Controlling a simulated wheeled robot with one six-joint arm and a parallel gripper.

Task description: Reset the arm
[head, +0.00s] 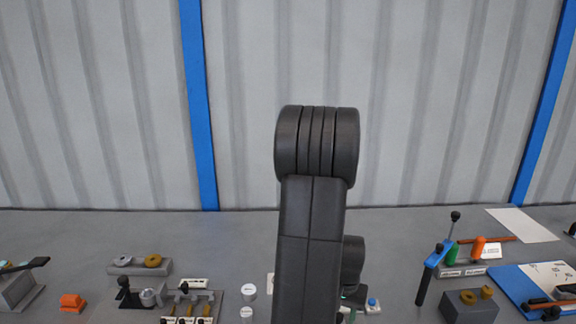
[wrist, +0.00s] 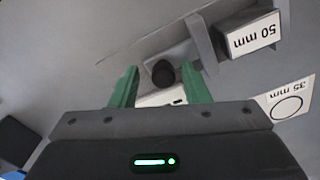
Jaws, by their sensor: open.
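My arm (head: 310,240) stands upright in the middle of the head view and hides part of the bench behind it. In the wrist view my gripper (wrist: 160,88) shows two green fingers spread apart, with nothing held between them. Beyond the fingertips are a dark round knob (wrist: 163,73) and a grey fixture. In the head view the gripper is mostly hidden by the arm.
The grey bench (head: 230,240) holds small fixtures on the left, including an orange block (head: 73,302) and a tool rack (head: 190,300). A blue-handled lever (head: 436,258) and blue board (head: 510,280) are at right. Wrist view shows a "50 mm" block (wrist: 250,36).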

